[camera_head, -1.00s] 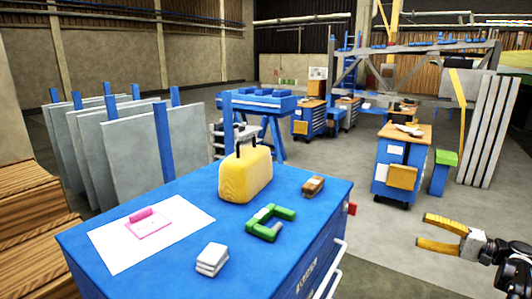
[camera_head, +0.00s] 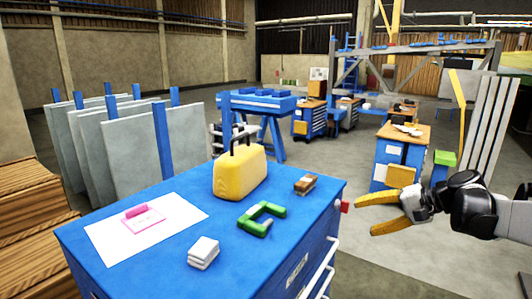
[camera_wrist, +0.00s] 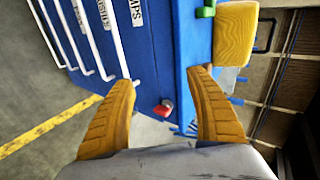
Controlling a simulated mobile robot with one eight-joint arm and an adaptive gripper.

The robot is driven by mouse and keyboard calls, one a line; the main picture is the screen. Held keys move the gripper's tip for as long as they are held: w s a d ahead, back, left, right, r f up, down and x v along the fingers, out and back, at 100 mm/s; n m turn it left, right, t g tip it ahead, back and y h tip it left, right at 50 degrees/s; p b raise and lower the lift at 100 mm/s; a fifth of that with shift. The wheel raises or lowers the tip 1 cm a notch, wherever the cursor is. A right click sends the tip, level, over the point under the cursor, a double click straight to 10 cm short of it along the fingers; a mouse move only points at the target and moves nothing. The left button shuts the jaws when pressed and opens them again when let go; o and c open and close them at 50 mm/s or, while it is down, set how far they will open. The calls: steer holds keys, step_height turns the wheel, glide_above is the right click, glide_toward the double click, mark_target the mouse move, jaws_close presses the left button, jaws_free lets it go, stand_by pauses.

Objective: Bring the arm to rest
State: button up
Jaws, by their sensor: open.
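My gripper (camera_head: 378,212) has yellow fingers that stand apart with nothing between them. In the head view it is in the air just right of the blue cabinet (camera_head: 105,245), with my arm coming in from the right edge. In the wrist view my gripper (camera_wrist: 165,95) frames the cabinet's side, turned sideways, with a small red part (camera_wrist: 163,108) seen between the fingers. It touches nothing that I can see.
On the cabinet top are a yellow case (camera_head: 240,173), a green C-shaped clamp (camera_head: 262,218), a brown block (camera_head: 305,184), a white stack (camera_head: 203,252) and a pink item (camera_head: 140,217) on white paper. A blue cart (camera_head: 398,160) stands behind my gripper. Grey floor lies to the right.

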steer(key=s+a+f+n+h, duration=0.1)
steer(key=s+a+n+h, duration=0.3)
steer(key=s, duration=0.6)
steer(key=s+a+f+h, duration=0.1)
steer(key=s+a+h, duration=0.1)
steer(key=s+a, duration=0.65)
steer(key=s+d+f+n+h, duration=0.2)
steer(key=s+d+f, duration=0.1)
steer(key=s, duration=0.7)
steer(key=shift+d+f+t+h, duration=0.2)
steer(key=shift+t+h, duration=0.2)
steer(key=shift+s, duration=0.1)
